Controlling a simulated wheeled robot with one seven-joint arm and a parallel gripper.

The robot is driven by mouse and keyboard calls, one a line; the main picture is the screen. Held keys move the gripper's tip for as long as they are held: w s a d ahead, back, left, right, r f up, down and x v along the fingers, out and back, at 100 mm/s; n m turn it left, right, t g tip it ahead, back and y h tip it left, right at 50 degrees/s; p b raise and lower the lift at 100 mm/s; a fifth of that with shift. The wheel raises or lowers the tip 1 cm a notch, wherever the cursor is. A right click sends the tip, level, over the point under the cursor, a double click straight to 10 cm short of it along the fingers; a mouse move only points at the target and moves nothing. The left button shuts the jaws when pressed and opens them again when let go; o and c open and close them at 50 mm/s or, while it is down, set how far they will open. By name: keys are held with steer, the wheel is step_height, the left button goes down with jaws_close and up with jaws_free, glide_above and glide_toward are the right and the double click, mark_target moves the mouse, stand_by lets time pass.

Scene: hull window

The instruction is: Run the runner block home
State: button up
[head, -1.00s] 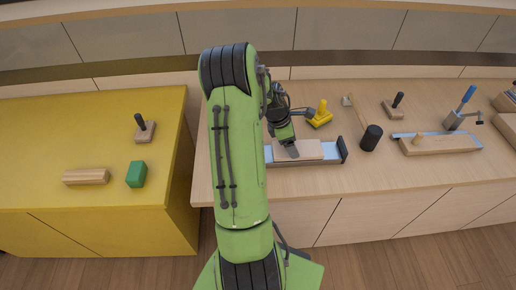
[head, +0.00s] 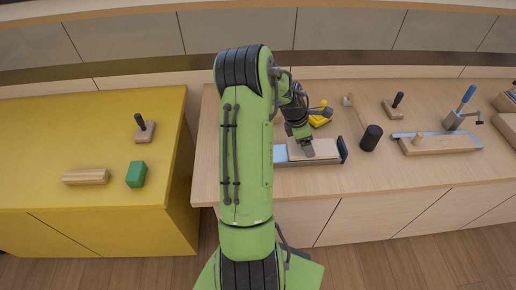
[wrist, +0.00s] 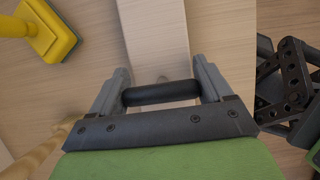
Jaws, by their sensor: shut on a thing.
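The runner block (head: 322,148) is a pale wooden block lying in a low track (head: 280,154) with a light blue bed and a dark upright end plate (head: 343,149) at its right end. The block's right end is at or very near the plate; I cannot tell whether they touch. My gripper (head: 307,150) is over the block. In the wrist view, my gripper (wrist: 161,90) is shut on a black bar handle (wrist: 160,93), with the block's pale top (wrist: 155,35) beyond it. My arm hides part of the track's left side.
A yellow tool (head: 320,118) stands behind the track. A black-headed mallet (head: 371,138) stands just right of the end plate. A wooden plane-like piece (head: 440,145) lies farther right. A yellow counter (head: 60,135) at left bears a green block (head: 137,174).

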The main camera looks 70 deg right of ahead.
steer(key=o, duration=1)
steer(key=shift+s, duration=0.1)
steer(key=shift+r, duration=0.1)
steer(key=p+v, duration=0.5)
steer(key=v, duration=0.2)
steer(key=shift+p, duration=0.4)
